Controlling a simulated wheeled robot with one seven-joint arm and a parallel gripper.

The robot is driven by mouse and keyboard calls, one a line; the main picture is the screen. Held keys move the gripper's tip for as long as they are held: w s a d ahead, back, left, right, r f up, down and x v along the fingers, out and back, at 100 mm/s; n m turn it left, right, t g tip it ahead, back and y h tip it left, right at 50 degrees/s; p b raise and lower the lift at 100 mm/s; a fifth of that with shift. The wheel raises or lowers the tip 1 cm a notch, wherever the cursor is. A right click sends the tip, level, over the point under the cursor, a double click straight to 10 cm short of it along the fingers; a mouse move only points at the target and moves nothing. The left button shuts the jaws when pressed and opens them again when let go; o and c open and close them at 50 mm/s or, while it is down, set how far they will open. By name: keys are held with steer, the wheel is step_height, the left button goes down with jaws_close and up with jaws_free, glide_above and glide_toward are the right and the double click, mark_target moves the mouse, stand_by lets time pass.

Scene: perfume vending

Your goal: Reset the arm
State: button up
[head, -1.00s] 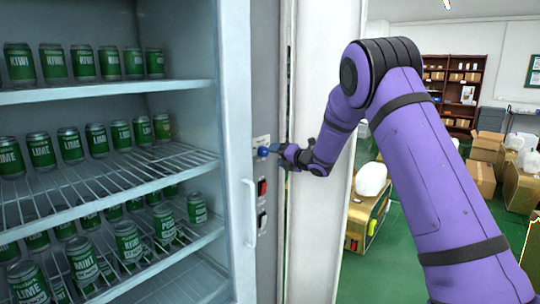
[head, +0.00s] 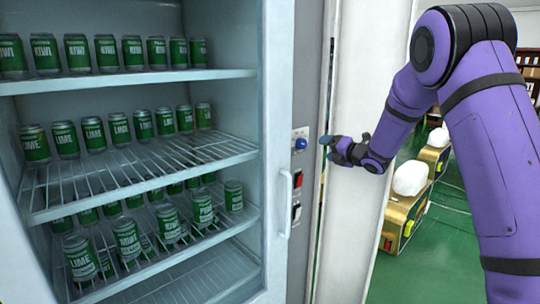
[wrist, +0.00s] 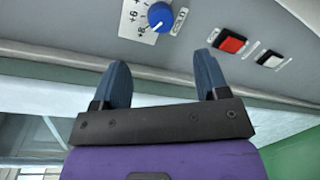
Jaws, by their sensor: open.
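My purple arm reaches in from the right in the head view. My gripper (head: 326,147) is at its end, a little to the right of a blue knob (head: 301,143) on the fridge's grey side panel. In the wrist view my gripper (wrist: 163,82) shows two blue fingers spread apart with nothing between them. The blue knob (wrist: 160,16) lies beyond the fingertips, with a printed scale next to it, and is apart from them.
A red switch (head: 297,180) and a white switch (head: 296,212) sit below the knob. The open-fronted fridge (head: 278,90) holds several green cans on shelves. A door handle (head: 286,203) sticks out at its edge. Boxes with white jugs (head: 410,178) stand on the green floor behind.

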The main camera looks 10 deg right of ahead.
steer(key=s+d+r+m+g+h, duration=0.1)
steer(key=s+d+r+m+h, duration=0.3)
steer(key=s+r+m, duration=0.45)
steer(key=s+d+r+m+g+h, duration=0.1)
steer(key=s+d+r+m+h, duration=0.1)
steer(key=s+r+m+h, duration=0.6)
steer(key=s+a+f+m+g+y, duration=0.1)
steer(key=s+m, duration=0.3)
steer(key=s, duration=0.8)
steer(key=s+a+f+m+g+y, duration=0.1)
steer(key=s+a+f+m+g, duration=0.1)
steer(key=s, duration=1)
steer(key=s+a+f+m+g+y, duration=0.1)
steer(key=s+f+m+g, duration=0.3)
steer(key=s+m, duration=0.4)
steer(key=s+a, duration=0.1)
steer(key=s, duration=0.3)
steer(key=shift+s+f, duration=0.15)
steer(key=shift+f, duration=0.1)
